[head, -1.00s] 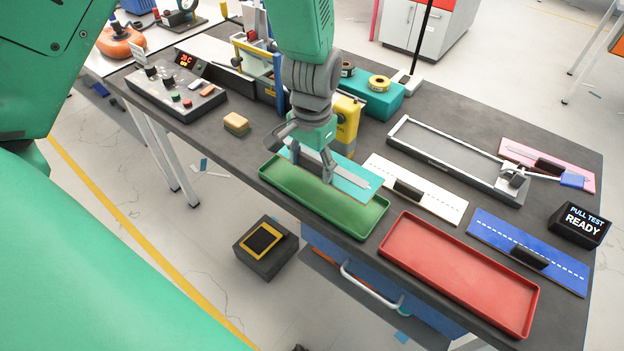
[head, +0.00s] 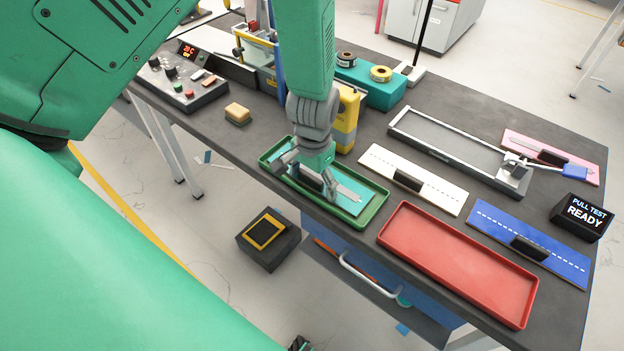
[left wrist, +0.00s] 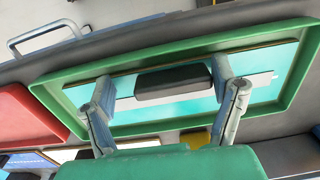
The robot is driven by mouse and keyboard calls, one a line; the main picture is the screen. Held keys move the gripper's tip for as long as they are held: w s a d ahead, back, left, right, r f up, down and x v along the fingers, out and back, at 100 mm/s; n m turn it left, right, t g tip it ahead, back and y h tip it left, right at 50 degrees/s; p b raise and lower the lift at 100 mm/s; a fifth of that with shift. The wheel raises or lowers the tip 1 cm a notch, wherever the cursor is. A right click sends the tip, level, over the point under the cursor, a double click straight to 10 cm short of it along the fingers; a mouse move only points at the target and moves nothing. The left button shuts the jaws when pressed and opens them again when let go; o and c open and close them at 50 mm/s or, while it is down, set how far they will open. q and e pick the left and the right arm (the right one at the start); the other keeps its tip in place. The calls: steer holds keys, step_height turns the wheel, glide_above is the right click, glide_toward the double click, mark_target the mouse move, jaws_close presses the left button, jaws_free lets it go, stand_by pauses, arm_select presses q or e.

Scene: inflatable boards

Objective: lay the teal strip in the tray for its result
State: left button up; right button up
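The teal strip (head: 347,202), with a pale band and a black handle block, is inside the green tray (head: 374,213) in the head view. It looks flat along the tray floor, within the rim. My left gripper (head: 307,179) is low over the strip, its fingers spread. In the left wrist view, the fingers of the left gripper (left wrist: 164,82) stand apart at the two ends of the black handle (left wrist: 173,84). A gap shows at the handle's left end; the right finger is very close to its right end. My right gripper is not in view.
A red tray (head: 460,262) lies empty to the right. White (head: 440,190) and blue (head: 485,220) strips with black blocks lie beyond. A display (head: 581,214) reads "PULL TEST READY". A yellow device (head: 346,118) stands just behind the green tray. A sponge (head: 237,113) lies left.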

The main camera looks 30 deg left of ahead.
mark_target(310, 177)
arm_select(q)
steer(key=shift+d+r, duration=0.1)
steer(key=shift+d, duration=0.15)
steer(key=r, duration=0.3)
steer(key=a+r, duration=0.1)
steer(key=r, duration=0.2)
steer(key=shift+w+a+r, duration=0.1)
steer(key=shift+a+r, duration=0.1)
steer(key=shift+r, duration=0.15)
step_height(310, 177, up, 4)
steer(key=s+f, duration=1.8)
steer(key=s, duration=0.5)
steer(key=shift+f+t, duration=0.2)
steer(key=shift+t, duration=0.1)
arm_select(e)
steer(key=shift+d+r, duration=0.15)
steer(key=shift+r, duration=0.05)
arm_select(q)
steer(key=shift+w+a, duration=0.1)
steer(key=shift+a, duration=0.05)
